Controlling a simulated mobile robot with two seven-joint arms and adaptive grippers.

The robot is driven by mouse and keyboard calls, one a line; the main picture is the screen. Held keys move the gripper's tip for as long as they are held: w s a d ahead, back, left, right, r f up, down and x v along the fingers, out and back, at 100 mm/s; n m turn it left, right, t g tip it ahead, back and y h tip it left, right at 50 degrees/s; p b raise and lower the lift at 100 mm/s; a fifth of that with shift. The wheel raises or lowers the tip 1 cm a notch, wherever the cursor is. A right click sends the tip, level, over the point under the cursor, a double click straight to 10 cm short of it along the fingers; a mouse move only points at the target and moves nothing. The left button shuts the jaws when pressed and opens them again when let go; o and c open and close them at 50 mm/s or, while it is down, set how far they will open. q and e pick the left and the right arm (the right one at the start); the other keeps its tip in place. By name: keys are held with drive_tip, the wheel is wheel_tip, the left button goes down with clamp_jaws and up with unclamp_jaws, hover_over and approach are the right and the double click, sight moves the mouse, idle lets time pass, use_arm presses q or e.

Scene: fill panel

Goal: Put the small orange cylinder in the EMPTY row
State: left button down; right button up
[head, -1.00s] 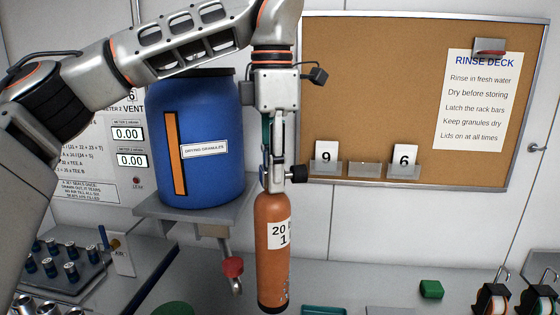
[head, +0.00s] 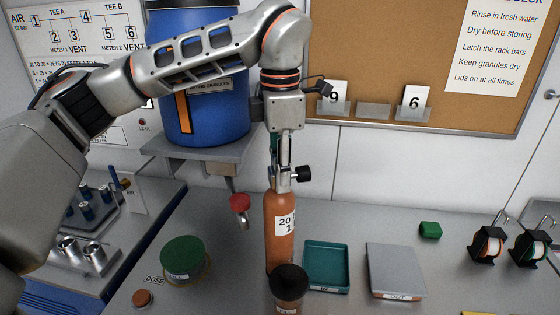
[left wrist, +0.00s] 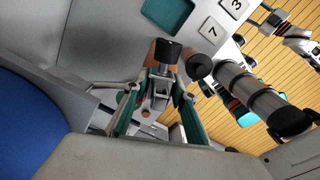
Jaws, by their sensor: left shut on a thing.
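An orange cylinder (head: 281,232) with a white label reading 20 over 1 hangs upright under my left gripper (head: 284,180) in the head view. The gripper is shut on its narrow top, beside a black knob (head: 303,174). The knob also shows in the left wrist view (left wrist: 166,50), ahead of the gripper's teal-lined fingers (left wrist: 152,110). A black-capped jar (head: 288,280) overlaps the cylinder's lower end, so I cannot tell whether it touches the bench. No row marked EMPTY is readable. My right gripper is not identifiable.
A teal tray (head: 327,265) and a grey scale-like plate (head: 395,270) lie right of the cylinder on the bench. A green-lidded tub (head: 184,258) is left. A red-handled valve (head: 239,205) hangs under the shelf with the blue drum (head: 205,112). Two black reels (head: 488,244) stand right.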

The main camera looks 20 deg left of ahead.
use_arm(q)
drive_tip(key=shift+f, duration=1.1)
drive_tip(key=c, duration=2.1)
unclamp_jaws()
drive_tip(key=shift+f, duration=0.25)
drive_tip(key=o, duration=0.4)
drive_tip(key=shift+r, duration=0.1)
